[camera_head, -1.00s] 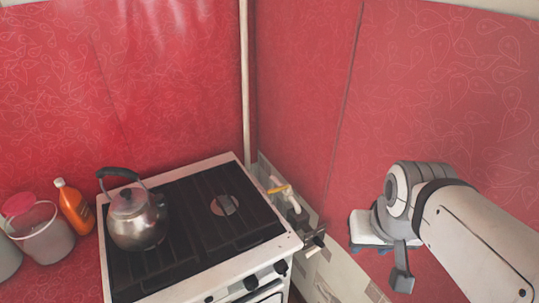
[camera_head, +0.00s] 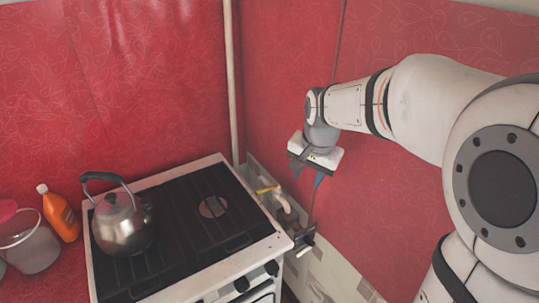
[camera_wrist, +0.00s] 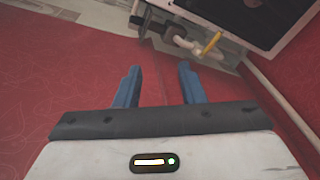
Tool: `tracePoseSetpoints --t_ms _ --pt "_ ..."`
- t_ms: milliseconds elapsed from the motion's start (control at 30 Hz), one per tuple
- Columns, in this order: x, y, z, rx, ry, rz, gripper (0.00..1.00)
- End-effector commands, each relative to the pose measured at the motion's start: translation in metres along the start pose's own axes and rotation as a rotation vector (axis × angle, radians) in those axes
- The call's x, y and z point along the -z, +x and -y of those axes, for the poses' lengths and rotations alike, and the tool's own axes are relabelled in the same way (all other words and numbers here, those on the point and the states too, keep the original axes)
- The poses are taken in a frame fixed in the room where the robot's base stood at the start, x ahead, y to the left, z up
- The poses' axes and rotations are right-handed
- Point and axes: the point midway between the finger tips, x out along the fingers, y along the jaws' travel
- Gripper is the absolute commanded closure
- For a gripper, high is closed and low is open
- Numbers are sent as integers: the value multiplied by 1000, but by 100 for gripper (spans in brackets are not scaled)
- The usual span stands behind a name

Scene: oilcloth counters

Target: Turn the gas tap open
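The gas tap's yellow lever (camera_head: 268,190) shows beside the stove's right edge in the head view, on pale pipework (camera_head: 284,203). In the wrist view the yellow lever (camera_wrist: 212,44) is near the top, beyond my fingertips and right of their middle, with the pipe (camera_wrist: 184,43) to its left. My gripper (camera_wrist: 158,70) is open, its two blue fingers apart with nothing between them. In the head view my gripper (camera_head: 318,180) is right of and above the tap, apart from it; its fingers are partly hidden by its body.
The stove (camera_head: 205,235) stands left of the tap, with a metal kettle (camera_head: 125,225) on it. An orange bottle (camera_head: 62,215) and a pale bucket (camera_head: 32,245) stand further left. A vertical pipe (camera_head: 231,80) runs up the corner. Red walls close in behind and at right.

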Motion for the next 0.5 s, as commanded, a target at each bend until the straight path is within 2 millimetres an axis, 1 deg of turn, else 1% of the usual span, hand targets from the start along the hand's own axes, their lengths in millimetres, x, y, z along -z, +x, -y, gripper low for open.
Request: tracePoseSetpoints --t_ms 33,67,100,167,200,300,400,500 --pt "12 19 18 -3 48 16 64" --pt "18 28 28 -2 83 21 64" --pt "27 42 41 -2 130 29 64" --pt "37 62 62 -1 198 40 64" --pt "44 77 74 -2 243 47 64" --pt "55 111 102 -6 342 62 64" --pt "61 140 123 -9 423 74 64" --pt "64 161 137 -11 479 81 64"
